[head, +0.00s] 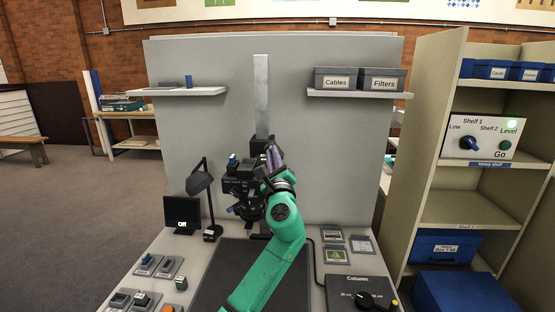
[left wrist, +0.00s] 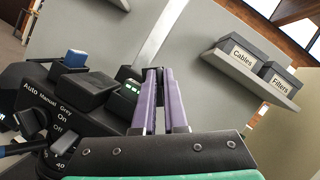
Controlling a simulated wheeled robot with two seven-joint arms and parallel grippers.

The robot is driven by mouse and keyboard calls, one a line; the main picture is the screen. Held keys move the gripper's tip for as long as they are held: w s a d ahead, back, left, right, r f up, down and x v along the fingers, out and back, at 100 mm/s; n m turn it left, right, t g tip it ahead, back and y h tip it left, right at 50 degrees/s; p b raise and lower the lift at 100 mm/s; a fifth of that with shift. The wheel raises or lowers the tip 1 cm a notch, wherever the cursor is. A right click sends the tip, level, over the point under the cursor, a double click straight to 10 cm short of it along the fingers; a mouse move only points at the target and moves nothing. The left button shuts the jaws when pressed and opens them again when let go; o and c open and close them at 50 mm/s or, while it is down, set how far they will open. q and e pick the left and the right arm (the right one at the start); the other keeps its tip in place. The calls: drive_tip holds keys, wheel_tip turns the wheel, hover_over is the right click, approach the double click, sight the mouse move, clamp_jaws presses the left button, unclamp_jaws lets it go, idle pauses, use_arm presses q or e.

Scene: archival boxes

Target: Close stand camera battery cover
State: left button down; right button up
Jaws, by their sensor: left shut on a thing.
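The black stand camera (head: 238,186) is mounted on a pale upright column (head: 261,95) at the back of the bench. In the left wrist view its dark body (left wrist: 85,90) fills the left side, with a dial marked Auto, Manual, Grey, a blue button and a small green display. My left gripper (head: 270,154) is at the right side of the camera, its purple fingers pointing up and away. In the left wrist view the fingers (left wrist: 159,76) are close together on a thin dark piece, apparently the battery cover; the fingers mostly hide it. My right gripper is out of view.
A desk lamp (head: 201,180) and a small screen reading Off (head: 182,213) stand left of the camera. Shelves hold the Cables box (head: 335,79) and Filters box (head: 382,80). A Column control box (head: 361,293) lies at front right. A tall shelf unit (head: 430,130) stands at right.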

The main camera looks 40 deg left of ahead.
use_arm(q)
drive_tip(key=n+g, duration=0.1)
drive_tip(key=n, duration=0.1)
drive_tip(key=s+a+n+g, duration=0.1)
drive_tip(key=n, duration=0.1)
drive_tip(key=n+g, duration=0.1)
drive_tip(key=n, duration=0.2)
drive_tip(key=shift+s+a+f, duration=0.15)
drive_tip(key=shift+a+f, duration=0.2)
drive_tip(key=shift+s+a+f+n+g+h+p, duration=0.15)
drive_tip(key=shift+a+f+n+g+h, duration=0.1)
drive_tip(key=shift+n, duration=0.6)
drive_tip(key=shift+s+a+f+n+g+h+p, duration=0.15)
drive_tip(key=shift+f+n+g, duration=0.15)
drive_tip(key=shift+n, duration=0.6)
drive_tip(key=shift+s+a+f+n+g+h, duration=0.15)
drive_tip(key=shift+a+f+n+g+h, duration=0.1)
drive_tip(key=shift+n, duration=0.6)
drive_tip(key=c, duration=1)
unclamp_jaws()
drive_tip(key=shift+o, duration=0.2)
